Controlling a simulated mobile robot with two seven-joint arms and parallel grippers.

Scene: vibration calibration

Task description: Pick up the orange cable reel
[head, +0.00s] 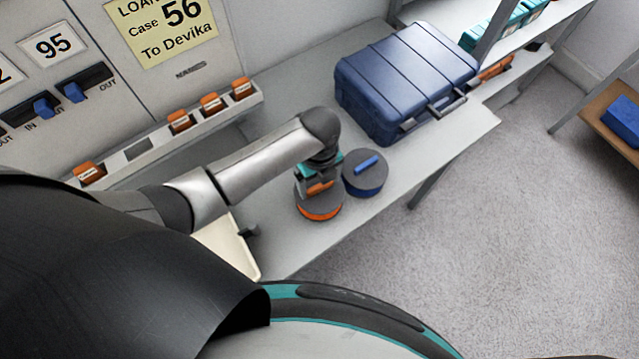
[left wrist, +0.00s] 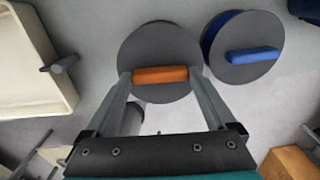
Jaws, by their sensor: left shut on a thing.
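The orange cable reel (head: 320,211) stands on the grey bench, a grey disc on top and an orange band below. In the left wrist view its grey top (left wrist: 160,47) carries an orange handle bar (left wrist: 161,75). My left gripper (head: 319,187) is above it, and in the left wrist view its two fingers (left wrist: 161,78) are at the two ends of the orange handle, shut on it. The reel appears upright and at bench level; I cannot tell whether it touches the bench. My right gripper is not in view.
A blue cable reel (head: 365,183) stands close to the right of the orange one. A blue case (head: 407,80) stands behind. A cream tray (head: 228,244) lies to the left. An orange-tabbed rail (head: 150,146) runs along the cabinet. The bench's right end (head: 460,140) is bare.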

